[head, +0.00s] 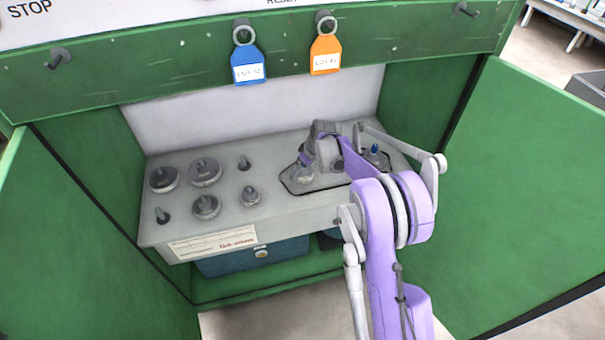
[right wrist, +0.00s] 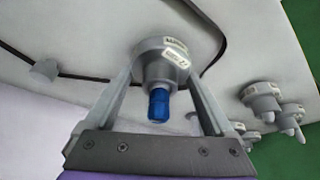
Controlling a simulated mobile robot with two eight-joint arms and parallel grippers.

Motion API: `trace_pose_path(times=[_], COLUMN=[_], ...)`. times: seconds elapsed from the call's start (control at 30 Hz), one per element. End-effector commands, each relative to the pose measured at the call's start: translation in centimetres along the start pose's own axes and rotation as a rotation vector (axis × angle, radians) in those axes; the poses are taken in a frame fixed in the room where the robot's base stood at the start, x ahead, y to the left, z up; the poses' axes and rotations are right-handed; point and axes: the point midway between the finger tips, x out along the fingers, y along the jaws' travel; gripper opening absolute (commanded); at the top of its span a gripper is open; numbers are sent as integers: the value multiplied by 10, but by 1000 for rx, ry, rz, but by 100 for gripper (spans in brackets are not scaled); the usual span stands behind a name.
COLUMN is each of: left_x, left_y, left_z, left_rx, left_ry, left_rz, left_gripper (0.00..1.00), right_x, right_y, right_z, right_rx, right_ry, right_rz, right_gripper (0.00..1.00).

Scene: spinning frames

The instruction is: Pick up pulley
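A small grey pulley (right wrist: 163,60) with a blue tip and white labels stands on the grey shelf, inside a dark outline, in the right wrist view. In the head view that pulley (head: 302,176) is partly hidden by my right gripper (head: 303,170). In the right wrist view the fingers of my right gripper (right wrist: 162,78) are spread wide, one on each side of the pulley. I cannot tell whether they touch it. Another blue-tipped part (head: 375,150) stands further right in the outline. My left gripper is not in view.
Several grey pulleys and pegs, such as a wide pulley (head: 205,172), stand on the shelf's left half. Green cabinet doors (head: 525,190) stand open on both sides. Blue (head: 247,66) and orange (head: 325,54) tags hang above. A blue box (head: 250,258) sits below the shelf.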

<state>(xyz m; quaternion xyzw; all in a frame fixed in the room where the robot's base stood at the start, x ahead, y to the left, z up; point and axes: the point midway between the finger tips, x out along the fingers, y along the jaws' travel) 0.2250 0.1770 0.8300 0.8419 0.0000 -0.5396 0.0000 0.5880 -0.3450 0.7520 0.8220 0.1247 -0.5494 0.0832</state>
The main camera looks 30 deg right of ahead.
Motion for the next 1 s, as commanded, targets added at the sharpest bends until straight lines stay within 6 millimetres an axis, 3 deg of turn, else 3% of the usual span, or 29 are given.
trace_pose_path(times=[0.03,0.2,0.5,1.0], left_x=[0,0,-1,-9], left_y=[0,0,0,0], left_z=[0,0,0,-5], left_rx=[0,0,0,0], left_ry=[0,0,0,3], left_rz=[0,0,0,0], left_gripper=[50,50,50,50], right_x=[0,0,-8,-87], right_y=[0,0,0,0], right_z=[0,0,-3,-36], right_rx=[0,0,0,0], right_ry=[0,1,1,1], right_rz=[0,0,0,0], right_gripper=[46,19,19,19])
